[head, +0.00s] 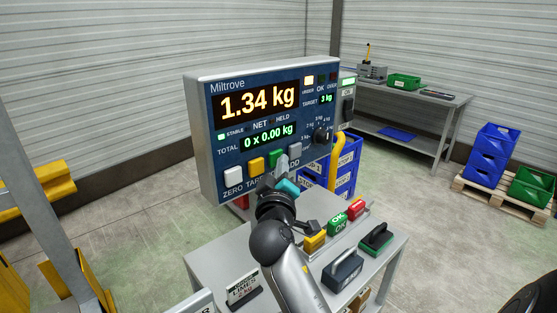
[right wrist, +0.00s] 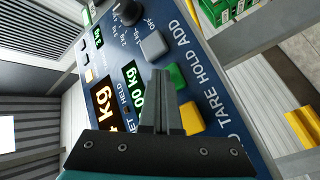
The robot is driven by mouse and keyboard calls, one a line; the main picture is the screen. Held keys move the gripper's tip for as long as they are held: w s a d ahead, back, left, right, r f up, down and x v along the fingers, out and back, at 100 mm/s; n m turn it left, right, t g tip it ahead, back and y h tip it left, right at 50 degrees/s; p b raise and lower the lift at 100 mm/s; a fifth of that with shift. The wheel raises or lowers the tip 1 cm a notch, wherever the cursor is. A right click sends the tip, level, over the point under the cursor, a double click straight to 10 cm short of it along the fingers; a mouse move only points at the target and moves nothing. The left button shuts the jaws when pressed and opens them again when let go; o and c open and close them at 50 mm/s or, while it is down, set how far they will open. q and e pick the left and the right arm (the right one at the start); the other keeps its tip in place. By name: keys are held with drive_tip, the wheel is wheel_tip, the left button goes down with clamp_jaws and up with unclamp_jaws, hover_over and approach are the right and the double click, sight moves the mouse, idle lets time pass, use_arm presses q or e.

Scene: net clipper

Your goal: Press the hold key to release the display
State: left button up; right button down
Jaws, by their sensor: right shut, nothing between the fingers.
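The Miltrove scale panel (head: 205,130) stands tilted, its display (head: 257,101) lit at 1.34 kg. Along its lower edge sit a white ZERO key (head: 233,175), a yellow TARE key (head: 256,165), the green hold key (head: 275,156) and a grey ADD key (head: 295,148). My right gripper (head: 282,164) is shut and empty, its tips at the hold key. In the right wrist view the shut fingertips (right wrist: 159,74) overlap the edge of the green hold key (right wrist: 178,76); I cannot tell whether they touch it. My left gripper is not in view.
The selector knob (head: 322,134) is above the ADD key. Below the panel, a grey table (head: 222,256) carries a green OK block (head: 337,223), yellow and red blocks, and a LIMES sign (head: 243,289). Blue crates (head: 346,172) stand behind it.

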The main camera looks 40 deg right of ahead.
drive_tip(key=shift+s, duration=0.85)
drive_tip(key=s, duration=0.1)
drive_tip(key=s+p, duration=0.1)
drive_tip(key=s, duration=0.3)
drive_tip(key=shift+d, duration=0.3)
drive_tip(key=shift+f, duration=0.1)
idle(0.5)
